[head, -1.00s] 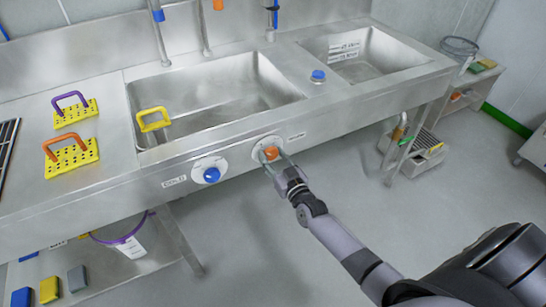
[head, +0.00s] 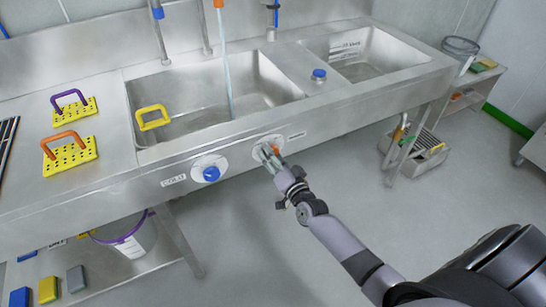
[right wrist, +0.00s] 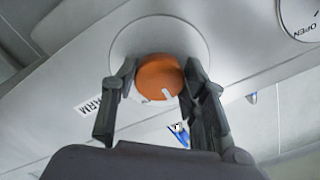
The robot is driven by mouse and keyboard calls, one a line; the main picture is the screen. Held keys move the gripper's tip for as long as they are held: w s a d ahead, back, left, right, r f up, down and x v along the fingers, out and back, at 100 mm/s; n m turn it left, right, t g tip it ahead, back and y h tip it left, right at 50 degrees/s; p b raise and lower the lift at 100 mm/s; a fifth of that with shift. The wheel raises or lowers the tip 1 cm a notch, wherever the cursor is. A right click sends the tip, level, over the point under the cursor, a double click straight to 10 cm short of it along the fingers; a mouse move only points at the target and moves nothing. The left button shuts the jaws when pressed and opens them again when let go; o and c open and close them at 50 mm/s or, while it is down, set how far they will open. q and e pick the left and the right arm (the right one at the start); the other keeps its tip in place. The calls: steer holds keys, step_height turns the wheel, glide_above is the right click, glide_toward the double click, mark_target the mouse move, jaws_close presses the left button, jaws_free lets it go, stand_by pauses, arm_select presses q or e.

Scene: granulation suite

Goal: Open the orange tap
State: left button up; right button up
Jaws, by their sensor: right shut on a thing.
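The orange tap knob (head: 275,147) is on the sink's front panel, mostly hidden by my right gripper (head: 269,153) in the head view. The right wrist view shows the round orange knob (right wrist: 158,77) on its pale disc, with a white mark on its lower edge. My right gripper (right wrist: 158,92) is shut on the knob, one finger on each side. A stream of water (head: 227,72) falls into the large basin (head: 185,90) beside the middle spout (head: 205,28). My left gripper is not in view.
The blue COLD knob (head: 210,174) is left of the orange one. A smaller basin (head: 365,55) is at the right. The floor (head: 300,240) in front is mostly clear.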

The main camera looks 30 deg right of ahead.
steer(key=m+b, duration=0.2)
steer(key=m, duration=0.7)
steer(key=shift+r+m, duration=0.1)
steer(key=shift+m, duration=0.3)
stand_by(0.4)
steer(key=o, duration=1.1)
steer(key=shift+o, duration=0.2)
steer(key=s, duration=1.2)
